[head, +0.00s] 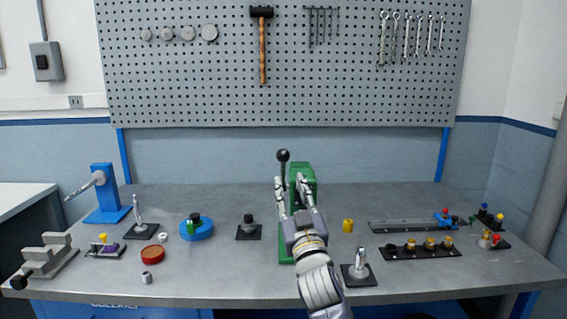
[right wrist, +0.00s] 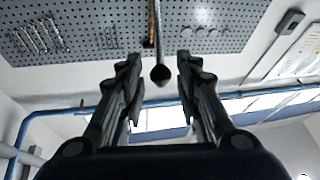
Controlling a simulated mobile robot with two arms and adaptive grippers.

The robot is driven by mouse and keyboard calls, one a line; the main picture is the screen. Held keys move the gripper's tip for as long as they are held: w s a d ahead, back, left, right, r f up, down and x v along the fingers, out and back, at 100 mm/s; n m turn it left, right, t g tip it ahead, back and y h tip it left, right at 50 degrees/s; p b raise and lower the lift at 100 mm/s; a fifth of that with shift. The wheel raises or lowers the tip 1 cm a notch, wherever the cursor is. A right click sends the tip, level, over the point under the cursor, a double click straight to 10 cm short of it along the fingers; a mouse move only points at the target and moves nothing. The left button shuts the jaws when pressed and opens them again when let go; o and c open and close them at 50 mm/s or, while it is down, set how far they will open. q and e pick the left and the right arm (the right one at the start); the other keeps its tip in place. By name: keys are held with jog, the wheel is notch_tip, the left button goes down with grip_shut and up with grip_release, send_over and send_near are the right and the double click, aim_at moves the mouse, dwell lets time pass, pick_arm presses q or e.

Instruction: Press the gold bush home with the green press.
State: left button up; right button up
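The green press (head: 303,176) stands at the middle of the bench, partly hidden behind my right arm and gripper. Its lever ends in a black ball knob (head: 283,155), pointing up. My right gripper (head: 290,180) is open in front of the press, fingers apart on either side of the lever line. In the right wrist view the knob (right wrist: 160,75) shows between the open fingertips (right wrist: 158,62), not visibly touched. A small gold-yellow piece (head: 348,226) stands right of the press; several gold pieces sit on a black plate (head: 420,253). Any bush inside the press is hidden. My left gripper is out of view.
A blue arbor-like stand (head: 104,195), a blue round fixture (head: 197,231), a red dish (head: 152,254) and small black-based posts lie left. A silver post on a black base (head: 359,271) stands close right of my forearm. A long grey rail (head: 405,226) lies right.

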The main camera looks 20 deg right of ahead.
aim_at(284, 164)
jog(key=x, duration=0.3)
jog(key=p+x, duration=0.1)
jog(key=x, duration=0.2)
jog(key=p+x, duration=0.1)
jog(key=x, duration=0.3)
jog(key=shift+w+f, duration=0.15)
jog(key=shift+f, duration=0.1)
grip_shut()
